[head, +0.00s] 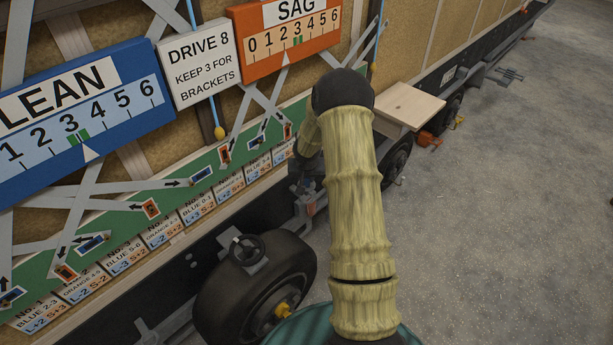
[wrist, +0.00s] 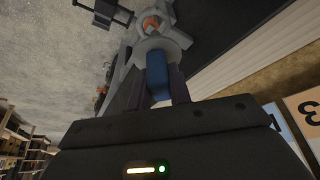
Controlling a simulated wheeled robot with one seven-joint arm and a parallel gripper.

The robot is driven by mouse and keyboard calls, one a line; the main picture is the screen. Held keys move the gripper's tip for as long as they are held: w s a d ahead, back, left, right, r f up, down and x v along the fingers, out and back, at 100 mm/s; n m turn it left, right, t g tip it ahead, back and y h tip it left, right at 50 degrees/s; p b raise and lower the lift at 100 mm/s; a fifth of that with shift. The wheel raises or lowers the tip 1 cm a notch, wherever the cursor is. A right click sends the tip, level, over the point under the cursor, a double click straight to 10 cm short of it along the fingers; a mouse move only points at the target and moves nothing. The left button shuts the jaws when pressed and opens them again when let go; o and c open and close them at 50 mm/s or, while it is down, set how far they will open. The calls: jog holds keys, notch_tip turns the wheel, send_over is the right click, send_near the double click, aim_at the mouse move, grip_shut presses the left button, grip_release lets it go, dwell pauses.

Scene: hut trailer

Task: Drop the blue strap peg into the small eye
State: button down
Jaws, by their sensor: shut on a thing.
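My gripper (wrist: 160,84) shows in the wrist view, its dark fingers shut on the blue strap peg (wrist: 156,72). The peg lies between the fingers and points toward a grey metal fitting (wrist: 163,42) with a round collar. An orange part (wrist: 151,24) sits in the middle of that fitting. The peg's far end meets or overlaps the collar in this view; I cannot tell whether it is inside an eye. In the head view my arm hides the gripper and peg.
A blue LEAN board (head: 85,120) and an orange SAG board (head: 290,35) hang on the trailer wall above a green strip with labels. A black tyre (head: 255,290) stands below. A wooden board (head: 410,103) juts out beyond my arm. The grey floor at right is clear.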

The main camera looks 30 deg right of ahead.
aim_at(307, 194)
jog(key=shift+f+b, duration=2.3)
jog(key=shift+f, duration=0.55)
jog(key=c, duration=1.2)
grip_release()
jog(key=v, duration=1.7)
jog(key=shift+r+p, duration=0.25)
jog(key=shift+p, duration=0.15)
